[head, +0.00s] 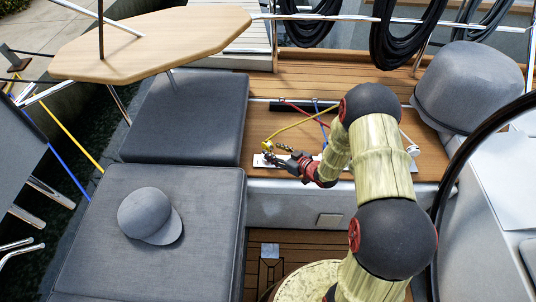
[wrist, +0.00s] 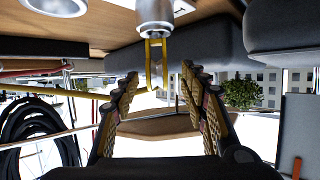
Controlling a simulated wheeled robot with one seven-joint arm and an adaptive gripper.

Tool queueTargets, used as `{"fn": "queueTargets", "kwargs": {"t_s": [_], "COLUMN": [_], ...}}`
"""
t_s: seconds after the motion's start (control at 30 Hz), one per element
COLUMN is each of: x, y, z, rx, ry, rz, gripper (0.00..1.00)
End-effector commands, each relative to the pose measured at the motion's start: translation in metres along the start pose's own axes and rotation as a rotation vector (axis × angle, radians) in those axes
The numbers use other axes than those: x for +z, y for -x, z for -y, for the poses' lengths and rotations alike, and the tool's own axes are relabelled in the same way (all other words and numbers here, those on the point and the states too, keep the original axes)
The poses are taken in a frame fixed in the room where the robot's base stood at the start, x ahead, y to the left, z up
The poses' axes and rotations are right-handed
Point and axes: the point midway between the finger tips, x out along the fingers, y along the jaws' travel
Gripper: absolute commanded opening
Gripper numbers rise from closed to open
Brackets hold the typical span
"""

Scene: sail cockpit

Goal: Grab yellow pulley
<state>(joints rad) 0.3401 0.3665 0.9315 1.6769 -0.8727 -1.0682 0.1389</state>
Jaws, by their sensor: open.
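In the wrist view, which looks upside down, a yellow pulley-like fitting (wrist: 149,62) joins a silver metal cylinder (wrist: 154,14) ahead of my gripper (wrist: 159,82). It shows in the gap between the two spread fingers, and nothing is held. I cannot tell from this view whether the fingertips reach around it. In the head view, a small yellow part (head: 266,146) is at the end of a yellow rope on the wooden side deck. My gripper (head: 275,154) is right beside it, just to its right, and partly hides the fittings there.
A yellow rope (head: 297,128), a red rope (head: 301,108) and a blue rope (head: 319,118) run near my gripper. Grey cushions (head: 195,117) lie left, one bearing a grey cap (head: 149,215). A wooden table (head: 160,42) overhangs at upper left. A dark wheel rim (head: 462,160) stands right.

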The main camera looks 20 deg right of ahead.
Motion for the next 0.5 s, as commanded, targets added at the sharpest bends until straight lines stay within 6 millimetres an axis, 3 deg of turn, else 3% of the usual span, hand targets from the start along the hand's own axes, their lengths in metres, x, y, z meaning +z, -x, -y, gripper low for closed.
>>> {"fn": "queueTargets", "kwargs": {"t_s": [0.5], "x": [0.002], "y": [-0.055], "z": [-0.004], "rx": [0.001], "ry": [0.001], "rz": [0.000], "gripper": [0.44]}}
